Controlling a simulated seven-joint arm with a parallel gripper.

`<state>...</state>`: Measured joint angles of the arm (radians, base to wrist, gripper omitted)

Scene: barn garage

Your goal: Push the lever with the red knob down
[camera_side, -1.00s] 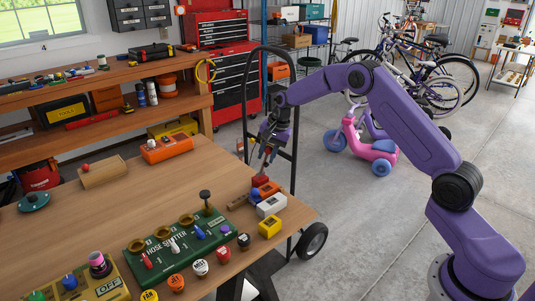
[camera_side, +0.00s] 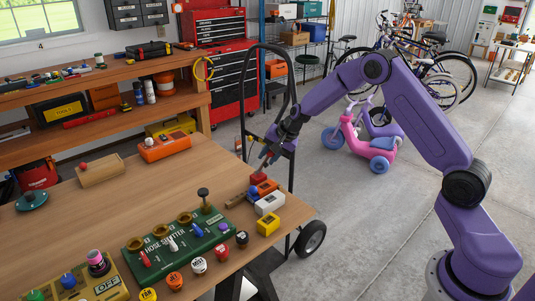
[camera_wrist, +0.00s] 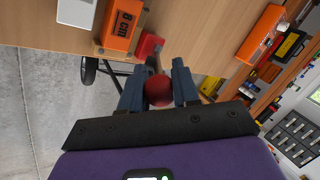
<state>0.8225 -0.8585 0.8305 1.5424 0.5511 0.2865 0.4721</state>
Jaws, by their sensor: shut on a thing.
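The round red knob (camera_wrist: 158,90) sits between the two fingers of my gripper (camera_wrist: 158,88) in the wrist view, and they are shut on it. In the side view my gripper (camera_side: 268,155) points down at the bench's far right edge, just above a red block (camera_side: 258,177).
Orange, white (camera_side: 269,204) and yellow (camera_side: 268,224) blocks stand close to my gripper. A green hose splitter (camera_side: 185,247) lies nearer the camera. A wooden block with a small red ball (camera_side: 100,171) stands at the far left. A black hand truck (camera_side: 290,110) stands behind the bench edge.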

